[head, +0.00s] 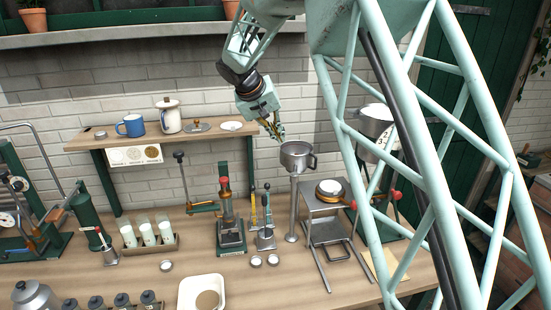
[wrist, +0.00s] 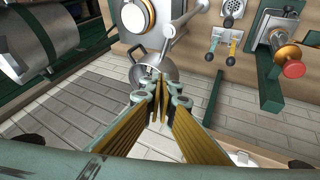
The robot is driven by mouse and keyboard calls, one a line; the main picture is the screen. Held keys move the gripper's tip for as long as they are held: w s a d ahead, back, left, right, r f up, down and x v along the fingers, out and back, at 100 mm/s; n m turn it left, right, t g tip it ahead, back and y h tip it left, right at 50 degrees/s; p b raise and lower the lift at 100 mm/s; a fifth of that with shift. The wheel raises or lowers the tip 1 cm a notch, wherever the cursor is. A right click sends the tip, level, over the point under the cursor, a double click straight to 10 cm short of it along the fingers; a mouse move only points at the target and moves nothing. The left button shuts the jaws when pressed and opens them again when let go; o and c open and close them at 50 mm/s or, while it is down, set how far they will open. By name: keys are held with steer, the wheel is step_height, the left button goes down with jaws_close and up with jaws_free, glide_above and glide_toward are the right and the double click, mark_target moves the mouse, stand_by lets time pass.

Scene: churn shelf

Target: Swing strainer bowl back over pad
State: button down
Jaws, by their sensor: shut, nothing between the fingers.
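The strainer bowl (head: 298,160) is a grey metal bowl on an upright post at the left of a metal stand (head: 322,212). It also shows in the wrist view (wrist: 138,76), partly hidden behind my fingers. My gripper (head: 278,135) is up and left of the bowl, with its tips close to the rim. It is shut and empty; its yellow-faced fingers meet in the wrist view (wrist: 160,93). I cannot tell whether the tips touch the bowl. A round white-topped disc (head: 330,187) lies on the stand, right of the bowl; I cannot tell whether it is the pad.
A white hopper (head: 374,121) stands behind my arm at right. A green press (head: 231,225) and small levers (head: 264,228) stand left of the post. A wall shelf (head: 180,136) holds a blue mug (head: 131,124).

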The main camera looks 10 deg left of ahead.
steer(key=w+a+f, duration=0.3)
steer(key=a+f, duration=0.3)
steer(key=a, duration=0.3)
steer(key=shift+w+f+n+t, duration=0.3)
steer(key=shift+w+f+t, duration=0.05)
steer(key=shift+f+t, duration=0.05)
steer(key=shift+w+d+f, duration=0.1)
steer(key=shift+d, duration=0.05)
steer(key=w+d+f+p, duration=0.2)
steer(key=w+d+f, duration=0.4)
steer(key=f, duration=0.1)
steer(key=shift+w+d+f, duration=0.15)
steer(key=shift+w+f, duration=0.2)
steer(key=shift+w, duration=0.05)
steer(key=shift+w+d, duration=0.15)
steer(key=shift+d, duration=0.1)
stand_by(0.5)
